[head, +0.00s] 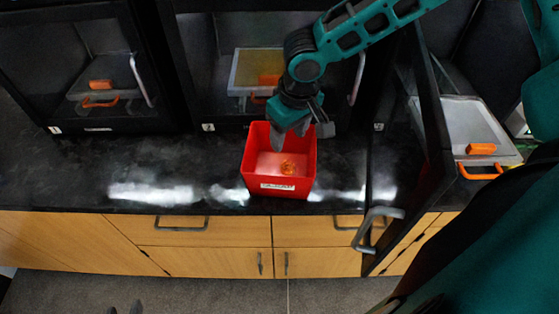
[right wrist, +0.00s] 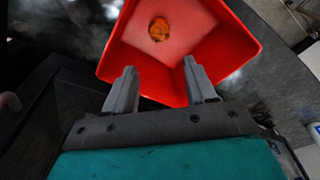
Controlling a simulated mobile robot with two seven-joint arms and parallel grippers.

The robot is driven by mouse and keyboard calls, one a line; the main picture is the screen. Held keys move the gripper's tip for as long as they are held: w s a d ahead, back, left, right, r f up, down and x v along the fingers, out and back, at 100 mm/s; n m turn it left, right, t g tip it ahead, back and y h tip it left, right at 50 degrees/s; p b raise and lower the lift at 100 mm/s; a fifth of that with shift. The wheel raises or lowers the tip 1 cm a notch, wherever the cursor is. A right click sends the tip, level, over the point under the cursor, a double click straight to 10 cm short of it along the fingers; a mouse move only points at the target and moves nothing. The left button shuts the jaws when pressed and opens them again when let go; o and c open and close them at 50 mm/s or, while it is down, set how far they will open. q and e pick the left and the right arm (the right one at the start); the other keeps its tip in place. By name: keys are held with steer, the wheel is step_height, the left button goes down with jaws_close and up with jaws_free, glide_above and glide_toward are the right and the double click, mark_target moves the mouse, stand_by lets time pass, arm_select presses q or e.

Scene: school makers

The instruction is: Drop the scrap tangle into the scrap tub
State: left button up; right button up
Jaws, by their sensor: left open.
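The scrap tub is a red open box (head: 252,160) with a white label, standing on the dark worktop; it also shows in the right wrist view (right wrist: 225,45). The scrap tangle, a small orange clump (head: 288,167), lies on the tub's floor; it shows there in the right wrist view (right wrist: 158,29). My right gripper (head: 291,132) is over the tub's back part, fingers pointing down. In the right wrist view its two fingers (right wrist: 158,92) are apart with nothing between them. My left gripper (head: 124,308) shows only its fingertips at the bottom edge, apart and empty, far from the tub.
Black glass-fronted machines stand behind the tub. One glass door (head: 437,130) stands open to the right of the tub, with a grey handle (head: 377,230) at its front. A tray with orange parts (head: 481,148) lies beyond it. The worktop left of the tub is clear.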

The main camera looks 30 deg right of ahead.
steer(key=shift+o, duration=0.7)
step_height(320, 180, up, 13)
steer(key=s, duration=0.2)
steer(key=shift+d+p, duration=0.15)
steer(key=shift+p, duration=0.2)
steer(key=shift+f, duration=0.15)
